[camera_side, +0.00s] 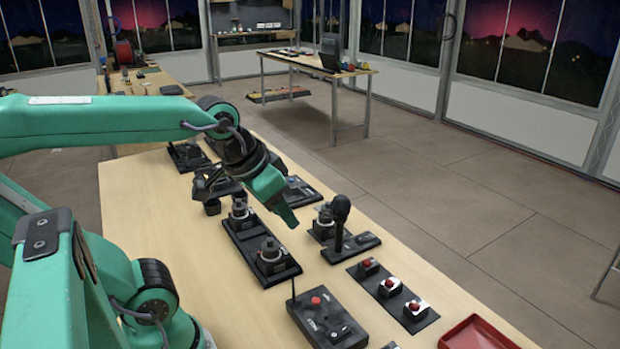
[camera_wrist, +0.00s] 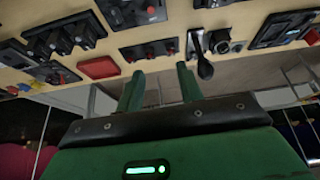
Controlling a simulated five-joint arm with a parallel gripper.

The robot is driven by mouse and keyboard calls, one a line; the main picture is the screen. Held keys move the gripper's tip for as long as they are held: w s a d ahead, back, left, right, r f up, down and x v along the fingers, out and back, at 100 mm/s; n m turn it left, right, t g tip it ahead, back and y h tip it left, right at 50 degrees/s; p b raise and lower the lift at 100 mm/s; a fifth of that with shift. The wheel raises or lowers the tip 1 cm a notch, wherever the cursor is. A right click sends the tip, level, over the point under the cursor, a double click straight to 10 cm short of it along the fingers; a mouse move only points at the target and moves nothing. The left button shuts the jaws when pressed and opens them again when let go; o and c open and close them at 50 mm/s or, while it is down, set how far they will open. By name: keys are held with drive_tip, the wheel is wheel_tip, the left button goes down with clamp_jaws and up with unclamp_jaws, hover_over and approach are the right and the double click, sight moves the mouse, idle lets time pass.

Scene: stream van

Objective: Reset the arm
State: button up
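My green arm reaches in from the left over a light wood table (camera_side: 150,215) in the side view. My gripper (camera_side: 290,218) points down and to the right above the middle of the table, over the control panels. In the wrist view, where the scene appears upside down, the two green fingers of my gripper (camera_wrist: 160,72) stand apart with nothing between them. No object is held.
Below are a black two-knob panel (camera_side: 240,236), an upright black lever (camera_side: 340,222), a three-button red strip (camera_side: 385,287), a box with a red button (camera_side: 327,318) and a red tray (camera_side: 478,336). The table's left part is clear.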

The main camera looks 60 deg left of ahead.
drive_tip(key=shift+s+d+f, duration=0.25)
drive_tip(key=shift+s+f, duration=0.5)
drive_tip(key=shift+s, duration=0.1)
idle(1.0)
